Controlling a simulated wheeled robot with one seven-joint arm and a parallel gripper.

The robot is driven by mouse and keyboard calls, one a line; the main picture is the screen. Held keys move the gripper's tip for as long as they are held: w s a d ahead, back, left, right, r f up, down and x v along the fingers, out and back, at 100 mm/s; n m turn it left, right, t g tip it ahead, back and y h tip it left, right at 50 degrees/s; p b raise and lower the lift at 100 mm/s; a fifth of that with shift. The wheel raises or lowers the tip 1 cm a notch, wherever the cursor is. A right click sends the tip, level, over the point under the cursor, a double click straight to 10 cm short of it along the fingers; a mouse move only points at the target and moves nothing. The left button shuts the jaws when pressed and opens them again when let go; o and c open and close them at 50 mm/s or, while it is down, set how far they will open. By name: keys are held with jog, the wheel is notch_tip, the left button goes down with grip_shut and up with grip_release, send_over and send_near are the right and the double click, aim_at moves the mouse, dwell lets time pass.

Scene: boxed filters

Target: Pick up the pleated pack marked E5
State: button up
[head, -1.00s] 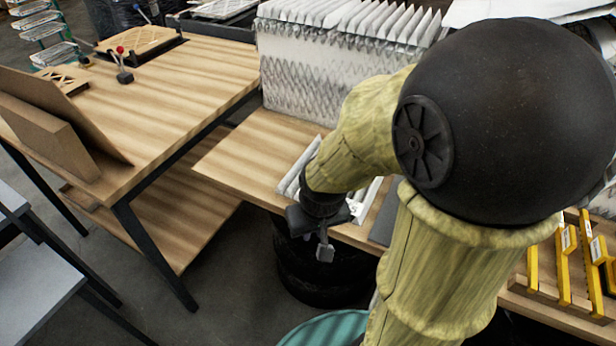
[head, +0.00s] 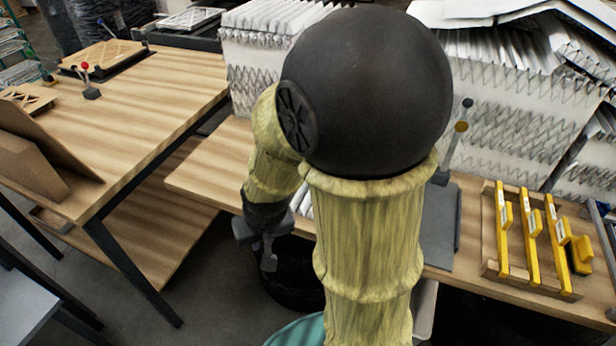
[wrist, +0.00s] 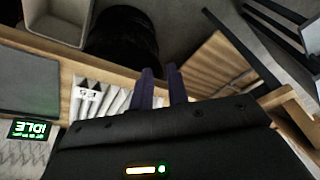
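The pleated pack (wrist: 115,99) is white with folded ridges and lies near the table edge in the wrist view. Its small label (wrist: 88,95) appears to read E5. In the head view only a strip of white pleats (head: 303,199) shows; my arm hides the rest. My gripper (wrist: 161,85) has two dark fingers apart with nothing seen between them. In the wrist view the fingers overlap the pack's right part; I cannot tell whether they touch it. In the head view my gripper (head: 268,254) hangs in front of the table's front edge.
The wooden worktable (head: 205,178) has bare room at its left. A grey plate (head: 440,228) and a wooden rack (head: 487,268) with yellow-edged pieces stand right. Tall pleated stacks (head: 510,140) line the back. A second table (head: 150,105) is at left. A dark round bin (wrist: 122,40) stands below.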

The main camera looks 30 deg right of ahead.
jog(key=w+a+f+m+t+h, duration=0.1)
jog(key=w+a+f+m, duration=0.1)
jog(key=w+f+m, duration=0.3)
jog(key=w+d+m+t+h+p, duration=0.2)
jog(key=d+m+t+h, duration=0.2)
jog(key=h, duration=0.6)
jog(key=d, duration=0.2)
jog(key=shift+w+d, duration=0.25)
jog(key=shift+d, duration=0.15)
